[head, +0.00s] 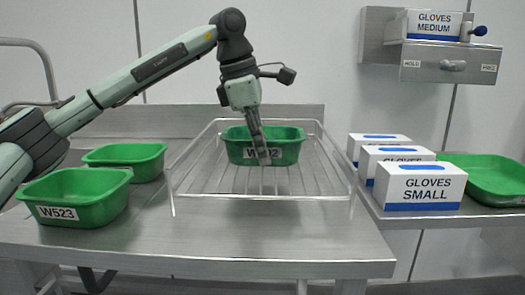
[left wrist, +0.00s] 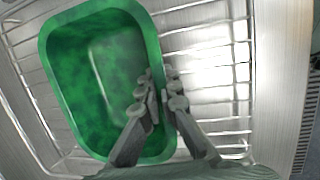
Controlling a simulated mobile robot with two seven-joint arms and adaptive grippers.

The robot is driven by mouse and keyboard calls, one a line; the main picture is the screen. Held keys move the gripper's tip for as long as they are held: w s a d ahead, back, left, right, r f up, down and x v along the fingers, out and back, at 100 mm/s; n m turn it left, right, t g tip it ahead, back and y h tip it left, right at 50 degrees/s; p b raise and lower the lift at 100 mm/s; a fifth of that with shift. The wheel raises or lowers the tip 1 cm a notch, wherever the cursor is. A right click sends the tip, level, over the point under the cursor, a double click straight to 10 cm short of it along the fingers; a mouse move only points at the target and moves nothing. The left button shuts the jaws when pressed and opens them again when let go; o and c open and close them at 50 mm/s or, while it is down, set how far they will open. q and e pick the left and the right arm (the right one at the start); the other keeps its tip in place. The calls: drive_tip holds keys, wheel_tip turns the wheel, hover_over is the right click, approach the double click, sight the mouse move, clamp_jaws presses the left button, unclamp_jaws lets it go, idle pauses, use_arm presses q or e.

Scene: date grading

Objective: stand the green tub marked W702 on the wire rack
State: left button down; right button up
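The green tub (head: 237,149) is within the outline of the wire rack (head: 215,194) on the steel table. Its white label starts with W and ends in 2; a finger covers part of it. I cannot tell whether its base touches the wires. My left gripper (head: 262,158) points down at the tub's near wall. In the left wrist view, the fingers (left wrist: 162,92) straddle the rim of the tub (left wrist: 100,60), one inside and one outside, close against it. The rack (left wrist: 210,30) shows beneath. My right gripper is not in view.
Green tub W523 (head: 85,188) and another green tub (head: 143,171) stand left of the rack. Gloves boxes (head: 424,185) and a green tray (head: 490,178) sit on the right side surface. A shelf with a drawer (head: 440,66) hangs above. The front table strip (head: 230,235) is clear.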

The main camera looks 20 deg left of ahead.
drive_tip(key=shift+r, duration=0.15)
use_arm(q)
drive_tip(key=shift+f, duration=0.15)
drive_tip(key=c, duration=2.1)
unclamp_jaws()
drive_tip(key=o, duration=0.4)
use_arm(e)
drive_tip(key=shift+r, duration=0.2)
